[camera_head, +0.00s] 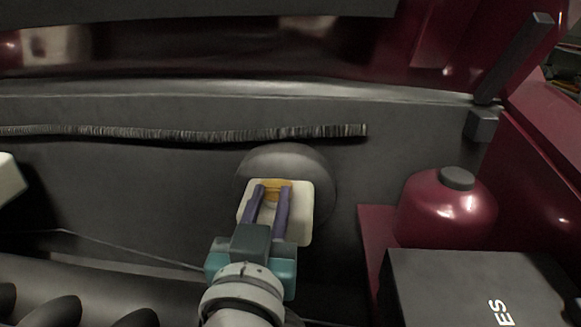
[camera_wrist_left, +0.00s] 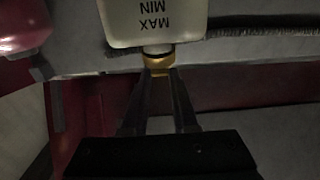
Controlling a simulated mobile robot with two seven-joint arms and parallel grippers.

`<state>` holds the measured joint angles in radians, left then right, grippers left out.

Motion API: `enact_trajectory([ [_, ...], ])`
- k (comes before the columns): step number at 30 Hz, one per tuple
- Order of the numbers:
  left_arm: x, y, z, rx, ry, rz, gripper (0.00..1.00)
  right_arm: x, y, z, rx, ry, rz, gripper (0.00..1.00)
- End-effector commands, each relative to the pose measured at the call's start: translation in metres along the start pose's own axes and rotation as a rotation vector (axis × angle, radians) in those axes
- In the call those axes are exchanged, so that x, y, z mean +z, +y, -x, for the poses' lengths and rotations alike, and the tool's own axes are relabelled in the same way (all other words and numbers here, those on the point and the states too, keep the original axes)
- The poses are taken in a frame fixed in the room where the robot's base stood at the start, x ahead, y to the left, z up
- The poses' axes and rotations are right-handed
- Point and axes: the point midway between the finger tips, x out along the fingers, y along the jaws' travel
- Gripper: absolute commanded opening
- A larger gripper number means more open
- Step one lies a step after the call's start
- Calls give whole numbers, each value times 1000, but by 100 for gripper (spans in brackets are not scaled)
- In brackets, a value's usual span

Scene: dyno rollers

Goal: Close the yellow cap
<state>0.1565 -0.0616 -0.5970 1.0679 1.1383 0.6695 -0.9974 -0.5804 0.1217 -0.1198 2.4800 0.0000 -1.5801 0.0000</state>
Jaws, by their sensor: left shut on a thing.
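The yellow cap (camera_head: 274,184) sits at the top of a cream-white reservoir (camera_head: 302,212) in the head view. The cap (camera_wrist_left: 158,65) also shows in the left wrist view, at the neck of the reservoir (camera_wrist_left: 156,20), which is marked MAX and MIN. My left gripper (camera_head: 271,190) is shut on the yellow cap, with one purple finger on each side of it. The fingers hide part of the reservoir's front in the head view. I cannot tell how far the cap is turned. My right gripper is not in view.
A dark red bottle with a black lid (camera_head: 447,205) stands at the right, behind a black box (camera_head: 475,285). A ribbed hose (camera_head: 190,133) runs along the grey back wall. A dark round dome (camera_head: 290,160) is behind the reservoir. A grey prop (camera_head: 512,60) rises at upper right.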

Motion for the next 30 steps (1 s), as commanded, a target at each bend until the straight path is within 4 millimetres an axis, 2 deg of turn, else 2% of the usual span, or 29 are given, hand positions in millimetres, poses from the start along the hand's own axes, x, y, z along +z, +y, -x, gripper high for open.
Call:
enact_trajectory([
  [3, 13, 0, 2, -1, 45, -1, 0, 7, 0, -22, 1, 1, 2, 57],
  [7, 21, 0, 5, -1, 111, 0, 0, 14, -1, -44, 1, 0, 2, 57],
  [12, 30, 0, 9, 0, 107, 0, 0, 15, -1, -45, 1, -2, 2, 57],
  [22, 33, 0, 10, 2, 100, 0, 0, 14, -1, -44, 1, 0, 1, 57],
  [23, 33, 0, 10, 2, 100, 0, 31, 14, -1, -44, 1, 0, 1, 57],
  [30, 30, 0, 9, 1, 107, 0, 57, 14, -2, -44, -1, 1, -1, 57],
])
